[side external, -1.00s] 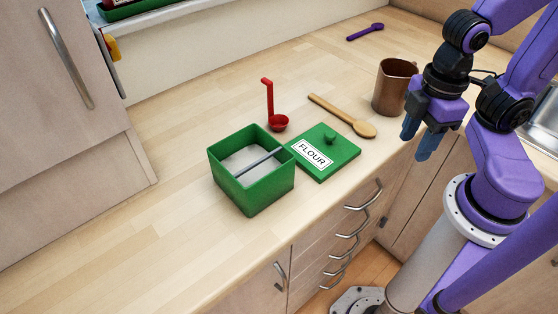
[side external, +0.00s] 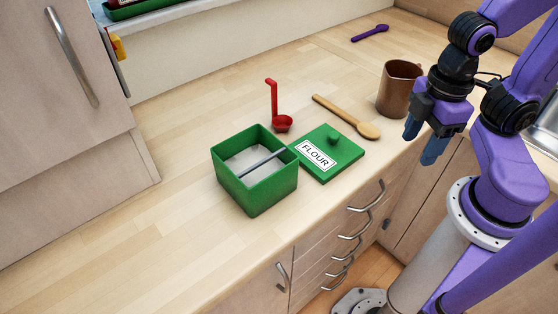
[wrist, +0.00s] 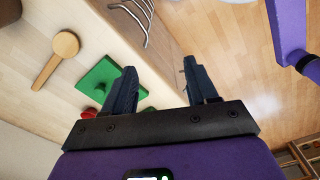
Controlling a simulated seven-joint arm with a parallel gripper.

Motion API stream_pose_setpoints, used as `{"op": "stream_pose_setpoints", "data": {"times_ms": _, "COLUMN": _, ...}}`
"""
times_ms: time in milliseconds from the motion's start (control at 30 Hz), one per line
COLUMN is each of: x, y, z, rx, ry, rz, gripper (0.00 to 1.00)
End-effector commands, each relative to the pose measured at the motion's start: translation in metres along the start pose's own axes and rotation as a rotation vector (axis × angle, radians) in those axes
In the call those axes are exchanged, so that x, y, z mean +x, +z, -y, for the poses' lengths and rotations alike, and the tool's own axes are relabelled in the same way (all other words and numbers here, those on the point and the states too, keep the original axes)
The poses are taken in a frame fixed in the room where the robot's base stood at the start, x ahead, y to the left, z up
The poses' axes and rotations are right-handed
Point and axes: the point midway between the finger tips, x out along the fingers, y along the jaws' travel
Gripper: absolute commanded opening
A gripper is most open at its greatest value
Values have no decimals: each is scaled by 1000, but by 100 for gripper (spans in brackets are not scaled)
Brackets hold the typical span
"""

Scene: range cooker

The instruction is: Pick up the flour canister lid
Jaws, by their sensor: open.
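The green flour canister lid (side external: 328,154) lies flat on the counter, knob up, with a white FLOUR label. Its knob (side external: 333,138) is on top, toward the back. The open green canister (side external: 255,185) stands left of the lid, with white contents and a grey bar across its top. My gripper (side external: 420,145) is open and empty, right of the lid and above the counter's front edge. In the wrist view, the lid (wrist: 93,84) shows left of my gripper (wrist: 158,80), partly hidden behind the left finger.
A wooden spoon (side external: 345,117) lies just behind the lid. A red ladle (side external: 279,118) is behind the canister. A brown jug (side external: 397,90) stands close to my gripper. A purple spoon (side external: 370,33) lies farther back. The counter's left part is clear.

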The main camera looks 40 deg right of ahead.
Motion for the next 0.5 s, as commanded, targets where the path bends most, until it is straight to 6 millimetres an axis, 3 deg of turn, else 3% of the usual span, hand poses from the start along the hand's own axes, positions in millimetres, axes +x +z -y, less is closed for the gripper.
{"op": "stream_pose_setpoints", "data": {"times_ms": 267, "x": -4, "y": -9, "z": -8, "rx": 65, "ry": 1, "rz": 1, "gripper": 58}}
{"op": "stream_pose_setpoints", "data": {"times_ms": 500, "x": -24, "y": -46, "z": -50, "rx": 365, "ry": 7, "rz": 8, "gripper": 58}}
